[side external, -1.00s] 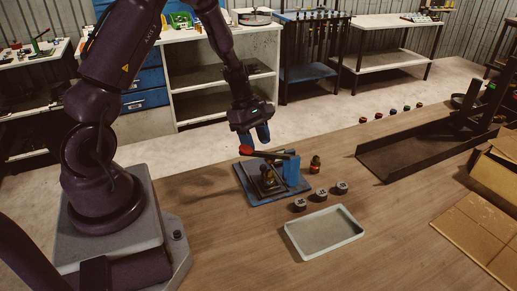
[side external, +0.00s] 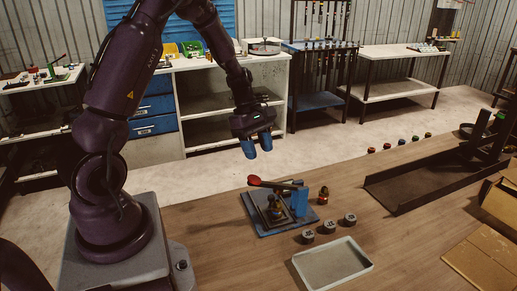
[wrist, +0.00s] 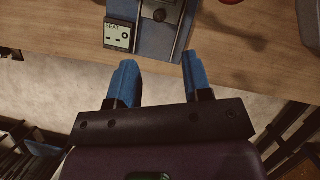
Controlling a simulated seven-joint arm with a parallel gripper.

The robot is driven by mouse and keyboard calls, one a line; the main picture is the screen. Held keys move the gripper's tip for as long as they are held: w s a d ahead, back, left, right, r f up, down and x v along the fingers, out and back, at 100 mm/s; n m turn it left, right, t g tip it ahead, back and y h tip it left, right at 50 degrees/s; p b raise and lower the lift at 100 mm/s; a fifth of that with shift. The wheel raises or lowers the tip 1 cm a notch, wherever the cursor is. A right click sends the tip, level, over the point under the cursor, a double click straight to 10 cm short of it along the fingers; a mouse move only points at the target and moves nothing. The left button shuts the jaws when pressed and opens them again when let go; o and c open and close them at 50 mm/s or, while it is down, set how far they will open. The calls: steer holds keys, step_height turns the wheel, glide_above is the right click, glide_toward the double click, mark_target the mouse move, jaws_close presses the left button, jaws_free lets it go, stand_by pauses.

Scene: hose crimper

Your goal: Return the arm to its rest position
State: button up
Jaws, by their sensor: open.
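My gripper (side external: 258,146) is open and empty, with blue fingertips pointing down. It hangs in the air above and behind the hose crimper (side external: 280,208), not touching it. The crimper has a blue base plate, a blue upright block and a lever with a red handle end (side external: 254,180). In the wrist view the open blue fingers (wrist: 156,78) show with nothing between them. Beyond them lies part of the crimper's blue plate (wrist: 155,45), with a small display reading "SEAT" (wrist: 118,34).
A grey tray (side external: 355,247) is in front. A dark metal chute (side external: 400,195) and cardboard (side external: 485,255) are at right. Air around my gripper is clear.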

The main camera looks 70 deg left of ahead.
steer(key=s+d+r+m+t+y, duration=0.2)
steer(key=s+d+r+m, duration=0.5)
steer(key=m, duration=0.4)
steer(key=s+d+r+m+t+y, duration=0.2)
steer(key=s+d+r+m, duration=0.5)
steer(key=d+r+m, duration=0.3)
step_height(320, 180, up, 2)
steer(key=shift+r+m, duration=0.2)
steer(key=shift+m, duration=0.3)
